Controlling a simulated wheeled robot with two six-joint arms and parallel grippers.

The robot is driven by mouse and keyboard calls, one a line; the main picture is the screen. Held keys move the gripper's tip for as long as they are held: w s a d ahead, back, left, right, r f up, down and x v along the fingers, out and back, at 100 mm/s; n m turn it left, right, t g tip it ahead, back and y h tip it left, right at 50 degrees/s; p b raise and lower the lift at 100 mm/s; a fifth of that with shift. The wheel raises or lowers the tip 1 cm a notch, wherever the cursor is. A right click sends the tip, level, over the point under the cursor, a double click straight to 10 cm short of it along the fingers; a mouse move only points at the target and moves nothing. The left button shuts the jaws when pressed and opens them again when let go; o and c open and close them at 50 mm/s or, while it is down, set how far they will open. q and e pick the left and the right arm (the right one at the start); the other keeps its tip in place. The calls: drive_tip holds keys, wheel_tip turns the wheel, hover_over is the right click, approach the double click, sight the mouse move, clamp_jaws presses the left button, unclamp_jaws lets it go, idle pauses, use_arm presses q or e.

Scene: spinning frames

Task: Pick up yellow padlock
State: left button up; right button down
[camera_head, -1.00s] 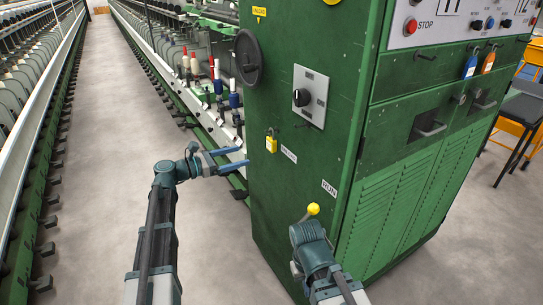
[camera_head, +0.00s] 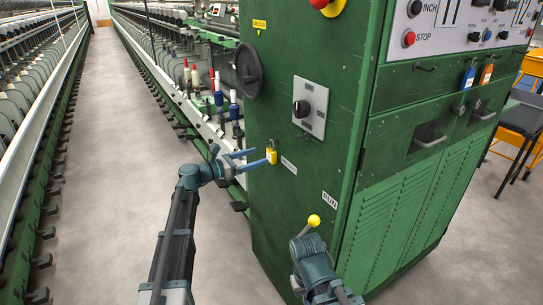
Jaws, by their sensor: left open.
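The yellow padlock (camera_head: 271,156) hangs by its shackle on the left face of the green machine cabinet (camera_head: 285,215). My left gripper (camera_head: 262,157) is open, with its two blue fingers pointing right at the padlock. The lower fingertip overlaps or lies very close to the padlock's left edge; I cannot tell whether it touches. The upper finger ends a little left of the padlock. My right arm shows at the bottom centre, below a yellow ball-ended lever; its gripper fingers do not show.
A rotary switch (camera_head: 308,108) and a black handwheel (camera_head: 248,70) sit above the padlock. The yellow lever knob (camera_head: 314,220) stands near my right arm. Blue (camera_head: 468,77) and orange (camera_head: 486,74) padlocks hang on the front face. The aisle floor (camera_head: 110,170) at left is clear.

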sight(269, 153)
use_arm(q)
drive_tip(key=x, duration=0.5)
drive_tip(key=shift+w+d, duration=0.1)
drive_tip(key=shift+d, duration=0.05)
clamp_jaws()
idle(0.4)
